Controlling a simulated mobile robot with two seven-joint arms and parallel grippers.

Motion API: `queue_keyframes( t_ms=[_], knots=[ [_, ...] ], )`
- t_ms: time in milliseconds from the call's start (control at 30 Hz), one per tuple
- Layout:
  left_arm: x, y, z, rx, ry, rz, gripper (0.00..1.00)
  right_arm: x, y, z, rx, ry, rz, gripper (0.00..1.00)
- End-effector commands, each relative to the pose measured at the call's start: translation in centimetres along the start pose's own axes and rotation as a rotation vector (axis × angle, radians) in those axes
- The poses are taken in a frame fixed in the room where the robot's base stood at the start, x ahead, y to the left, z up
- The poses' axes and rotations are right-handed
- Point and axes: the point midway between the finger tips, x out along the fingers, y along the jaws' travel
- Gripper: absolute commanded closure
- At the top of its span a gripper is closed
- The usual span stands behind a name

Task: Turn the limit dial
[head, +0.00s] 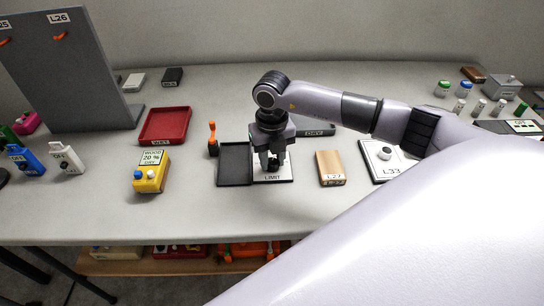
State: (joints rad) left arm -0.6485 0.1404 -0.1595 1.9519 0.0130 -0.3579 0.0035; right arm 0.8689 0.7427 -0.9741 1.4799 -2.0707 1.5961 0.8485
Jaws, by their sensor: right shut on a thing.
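The limit dial plate (285,178), a white panel marked "LIMIT", lies near the middle of the table in the head view. My right gripper (270,164) points straight down over it and is shut on the dial. The dial itself is mostly hidden by the fingers, so its setting cannot be read. My left gripper is not in view.
A dark tray (234,180) adjoins the limit plate on the left. An orange-handled lever (212,137), a yellow meter (150,174), a red tray (165,126), a wood block (330,168) and the white L33 plate (380,168) stand around. Free table (90,215) lies at front left.

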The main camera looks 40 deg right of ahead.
Motion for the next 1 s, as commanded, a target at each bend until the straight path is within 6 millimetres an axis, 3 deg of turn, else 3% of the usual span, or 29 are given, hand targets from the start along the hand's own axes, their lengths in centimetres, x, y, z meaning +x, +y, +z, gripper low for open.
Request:
queue_keyframes(
  t_ms=[233,267,300,333,667,1000],
  knots=[
    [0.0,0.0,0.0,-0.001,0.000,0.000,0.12,-0.1,0.0,0.1,0.000,-0.006,0.001,0.97],
    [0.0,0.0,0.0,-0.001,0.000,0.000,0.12,-0.1,0.0,0.1,0.000,-0.006,0.001,0.57],
    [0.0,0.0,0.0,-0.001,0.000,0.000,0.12,-0.1,0.0,0.1,0.000,-0.005,0.001,0.44],
    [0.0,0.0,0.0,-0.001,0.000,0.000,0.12,-0.1,0.0,0.1,0.000,-0.005,0.001,0.41],
    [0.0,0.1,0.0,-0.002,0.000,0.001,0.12,-0.4,0.0,0.1,-0.001,-0.003,0.001,0.41],
    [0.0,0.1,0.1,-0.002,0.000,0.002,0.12,-5.6,0.0,0.2,-0.001,-0.007,0.002,0.41]
  ],
)
